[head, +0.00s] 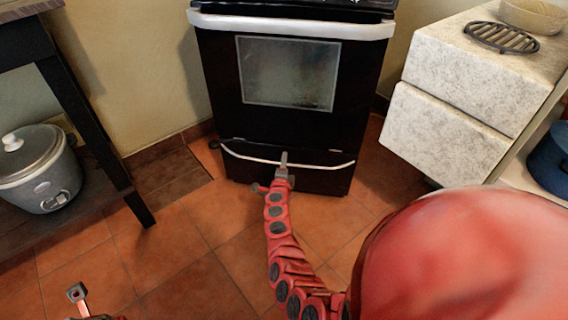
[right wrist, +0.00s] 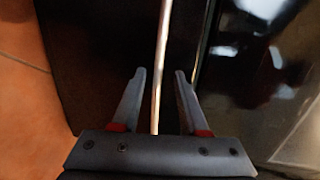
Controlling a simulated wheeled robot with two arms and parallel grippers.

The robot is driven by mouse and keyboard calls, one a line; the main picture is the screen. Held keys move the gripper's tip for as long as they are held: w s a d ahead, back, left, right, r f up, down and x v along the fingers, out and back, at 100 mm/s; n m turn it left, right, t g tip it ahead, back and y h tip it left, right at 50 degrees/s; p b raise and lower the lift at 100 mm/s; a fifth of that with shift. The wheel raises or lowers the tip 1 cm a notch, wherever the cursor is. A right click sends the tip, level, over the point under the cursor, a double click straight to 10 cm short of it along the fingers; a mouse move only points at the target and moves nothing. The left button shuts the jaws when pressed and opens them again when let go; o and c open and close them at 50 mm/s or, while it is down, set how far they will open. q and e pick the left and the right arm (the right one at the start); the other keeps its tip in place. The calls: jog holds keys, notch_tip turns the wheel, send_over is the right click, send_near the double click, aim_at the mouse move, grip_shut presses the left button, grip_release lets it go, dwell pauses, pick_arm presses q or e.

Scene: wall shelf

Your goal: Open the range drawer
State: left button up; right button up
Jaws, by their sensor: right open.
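The black range (head: 213,70) stands against the back wall, with its oven door shut. Its drawer (head: 240,171) is at the bottom, looks flush with the front, and has a thin pale curved handle (head: 325,166). My right gripper (head: 284,158) is at the middle of this handle. In the right wrist view, the open jaws (right wrist: 160,75) have the handle bar (right wrist: 163,40) running between them, with gaps on both sides. My left gripper (head: 76,292) shows small at the lower left, away from the range; its jaws are unclear.
White stone-fronted cabinet drawers (head: 450,125) stand close on the right, with a black trivet (head: 501,38) on top. A dark table (head: 70,100) and a grey cooker (head: 40,170) are on the left. Tiled floor (head: 190,235) in front of the range is clear apart from my arm.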

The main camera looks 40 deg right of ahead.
jog(key=shift+c, duration=0.2)
grip_shut()
dwell(1.1)
